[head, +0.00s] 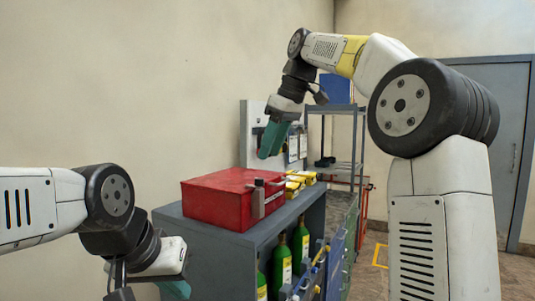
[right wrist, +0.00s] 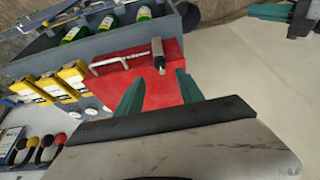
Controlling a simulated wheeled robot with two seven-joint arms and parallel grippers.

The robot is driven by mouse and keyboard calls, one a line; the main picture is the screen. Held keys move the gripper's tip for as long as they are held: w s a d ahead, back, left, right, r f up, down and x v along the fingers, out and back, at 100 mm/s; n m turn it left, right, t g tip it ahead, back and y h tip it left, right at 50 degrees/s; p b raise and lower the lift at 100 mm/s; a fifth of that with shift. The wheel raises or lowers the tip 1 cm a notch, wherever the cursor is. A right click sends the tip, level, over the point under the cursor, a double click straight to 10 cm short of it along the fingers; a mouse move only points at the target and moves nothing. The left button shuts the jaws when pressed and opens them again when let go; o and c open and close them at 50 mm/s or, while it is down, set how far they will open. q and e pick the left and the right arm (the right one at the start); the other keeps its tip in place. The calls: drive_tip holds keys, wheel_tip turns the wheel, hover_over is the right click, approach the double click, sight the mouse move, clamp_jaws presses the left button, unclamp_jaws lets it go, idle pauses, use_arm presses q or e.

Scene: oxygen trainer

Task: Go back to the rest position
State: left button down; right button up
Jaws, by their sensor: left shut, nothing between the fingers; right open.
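My right gripper (head: 274,138) is raised above and behind the red case, pointing down, with nothing between its fingers. In the right wrist view its two teal fingers (right wrist: 160,92) are spread apart over the red case. My left gripper (head: 174,290) is low at the bottom edge of the head view, in front of the grey cabinet and partly cut off. Its teal fingers are shut and hold nothing visible. Part of the left arm's end shows at the top right of the right wrist view.
The red case (head: 215,199) lies on the grey cabinet (head: 181,227), a small grey cylinder (head: 258,198) at its front. Yellow boxes (head: 297,181) lie beside it. Green bottles (head: 282,262) stand on the shelf below. A metal rack (head: 338,111) stands behind. Floor is open at right.

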drive_tip(key=s+d+f+m+t, duration=0.2)
drive_tip(key=s+d+f+m, duration=0.3)
drive_tip(key=s+f, duration=0.6)
drive_tip(key=s+d+f+m+t+h, duration=0.1)
drive_tip(key=s+d+f+m+t, duration=0.1)
drive_tip(key=s+d+f+m, duration=0.4)
drive_tip(key=s+f, duration=0.4)
drive_tip(key=s, duration=0.2)
drive_tip(key=shift+f+h, duration=0.3)
drive_tip(key=shift+f, duration=0.1)
